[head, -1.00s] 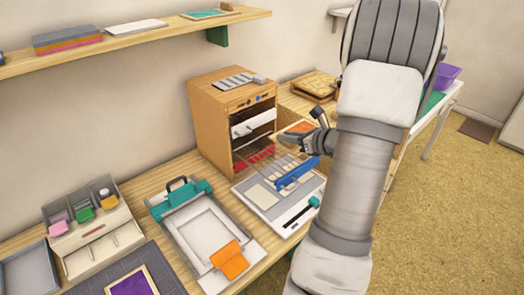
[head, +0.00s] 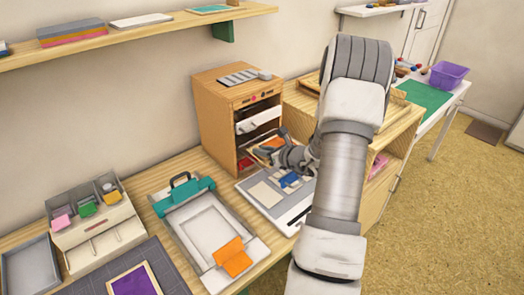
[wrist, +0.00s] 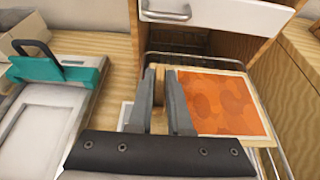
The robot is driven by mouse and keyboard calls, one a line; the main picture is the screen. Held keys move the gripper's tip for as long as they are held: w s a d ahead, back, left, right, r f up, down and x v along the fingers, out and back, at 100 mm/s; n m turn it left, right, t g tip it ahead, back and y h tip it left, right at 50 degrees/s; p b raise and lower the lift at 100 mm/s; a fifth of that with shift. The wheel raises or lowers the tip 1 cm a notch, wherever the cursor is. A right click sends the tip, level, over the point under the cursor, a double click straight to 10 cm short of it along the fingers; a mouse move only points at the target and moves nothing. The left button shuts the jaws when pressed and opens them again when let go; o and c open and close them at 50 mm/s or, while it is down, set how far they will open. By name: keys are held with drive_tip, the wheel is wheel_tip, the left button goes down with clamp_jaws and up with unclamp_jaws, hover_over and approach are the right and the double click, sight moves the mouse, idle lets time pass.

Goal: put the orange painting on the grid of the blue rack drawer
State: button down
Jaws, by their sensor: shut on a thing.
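The orange painting (wrist: 222,104), an orange sheet with darker blotches and a pale wooden border, is held by my gripper (wrist: 160,100) at its left edge in the wrist view. The fingers are shut on that border. In the head view the painting (head: 270,146) is at the mouth of the wooden cabinet, partly hidden by my gripper (head: 286,152). The blue front (head: 290,180) of the pulled-out rack drawer shows below my gripper. Dark wires of the rack (wrist: 180,49) show around the painting. I cannot tell whether the painting touches the grid.
The wooden cabinet (head: 212,124) has a white drawer (head: 257,121) above the painting. A teal-clamped press (head: 185,192) stands to the left. A wooden shelf unit (head: 404,135) is close on the right.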

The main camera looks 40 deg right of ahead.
drive_tip(key=shift+r, duration=0.1)
drive_tip(key=shift+f, duration=0.2)
drive_tip(key=c, duration=0.8)
unclamp_jaws()
drive_tip(key=shift+c, duration=0.2)
drive_tip(key=shift+r, duration=0.1)
drive_tip(key=shift+r, duration=0.2)
drive_tip(key=v, duration=1.2)
drive_tip(key=shift+f+p, duration=0.15)
drive_tip(key=shift+p, duration=0.15)
